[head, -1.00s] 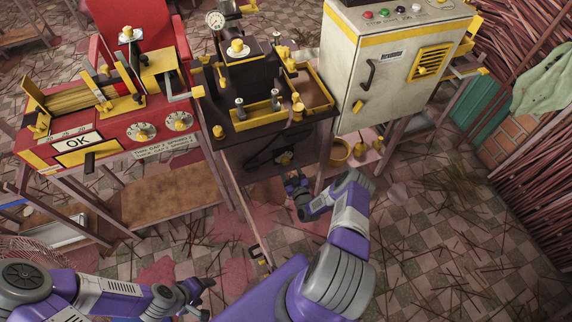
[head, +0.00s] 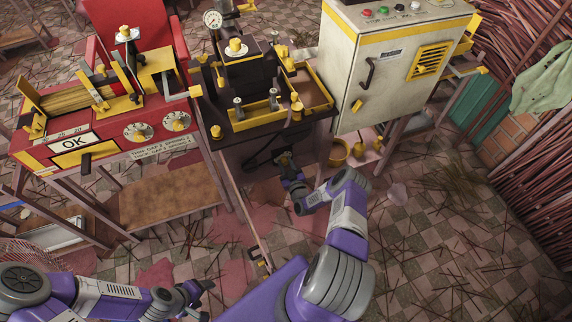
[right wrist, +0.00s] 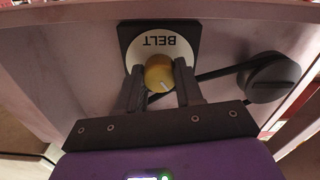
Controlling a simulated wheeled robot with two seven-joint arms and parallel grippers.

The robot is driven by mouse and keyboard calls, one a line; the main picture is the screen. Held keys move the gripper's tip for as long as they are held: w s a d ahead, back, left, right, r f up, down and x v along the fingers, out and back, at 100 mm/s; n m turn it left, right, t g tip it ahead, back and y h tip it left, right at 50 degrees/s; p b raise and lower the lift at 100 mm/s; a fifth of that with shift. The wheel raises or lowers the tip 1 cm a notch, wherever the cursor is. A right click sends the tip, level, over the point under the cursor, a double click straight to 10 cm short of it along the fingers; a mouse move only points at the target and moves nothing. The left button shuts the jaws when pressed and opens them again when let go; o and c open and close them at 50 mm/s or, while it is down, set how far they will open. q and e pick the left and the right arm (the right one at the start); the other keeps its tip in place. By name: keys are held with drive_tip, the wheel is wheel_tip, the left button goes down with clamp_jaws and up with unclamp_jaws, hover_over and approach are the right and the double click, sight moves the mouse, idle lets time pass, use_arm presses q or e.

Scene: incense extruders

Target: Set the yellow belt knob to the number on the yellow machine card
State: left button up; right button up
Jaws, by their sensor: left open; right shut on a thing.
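The yellow belt knob (right wrist: 160,73) is round with a pale pointer line. It sits on a white dial plate (right wrist: 160,43) in a black square, marked BELT, upside down in the right wrist view. My right gripper (right wrist: 160,86) is shut on the knob, one finger on each side. In the head view my right gripper (head: 286,158) is at the dark front panel under the middle machine (head: 245,75) and hides the knob. My left gripper (head: 208,298) is open and empty, low over the floor. I cannot make out a number on any yellow machine card.
A pale cabinet (head: 385,90) stands at right. A black belt wheel (right wrist: 270,78) is beside the knob. Open tiled floor lies in front.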

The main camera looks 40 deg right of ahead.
drive_tip(key=shift+m, duration=3.4)
drive_tip(key=shift+f, duration=0.1)
drive_tip(key=o, duration=1)
drive_tip(key=shift+o, duration=0.2)
drive_tip(key=p+v, duration=0.2)
drive_tip(key=v, duration=0.5)
drive_tip(key=shift+s+p, duration=0.3)
